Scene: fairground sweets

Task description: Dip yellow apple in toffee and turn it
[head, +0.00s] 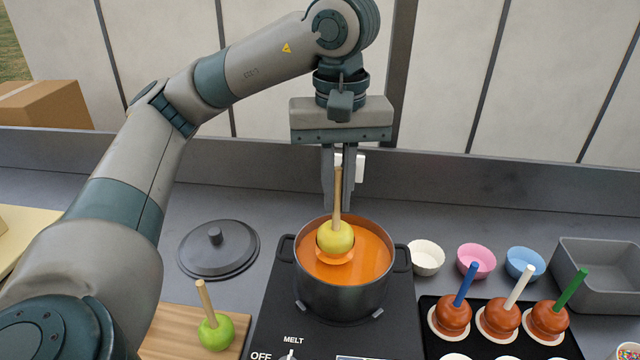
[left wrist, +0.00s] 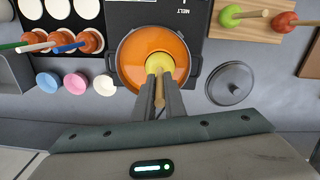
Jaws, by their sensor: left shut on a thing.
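My left gripper (head: 336,200) is shut on the wooden stick (head: 337,187) of the yellow apple (head: 335,236) and points straight down. The apple hangs nearly upright inside the dark pot (head: 343,299) of orange toffee (head: 370,262). An orange patch shows right under the apple; I cannot tell whether it is coating on the apple or toffee around it. The apple's upper part is bare yellow. In the left wrist view the apple (left wrist: 158,63) sits inside the pot's rim, with the fingers over its stick. My right gripper is not in view.
A green apple (head: 216,334) lies on a wooden board at front left. A dark lid (head: 218,249) lies left of the pot. Coated apples (head: 500,318) stand on a black tray at right, with three small bowls (head: 477,261) and a grey bin (head: 597,280) behind.

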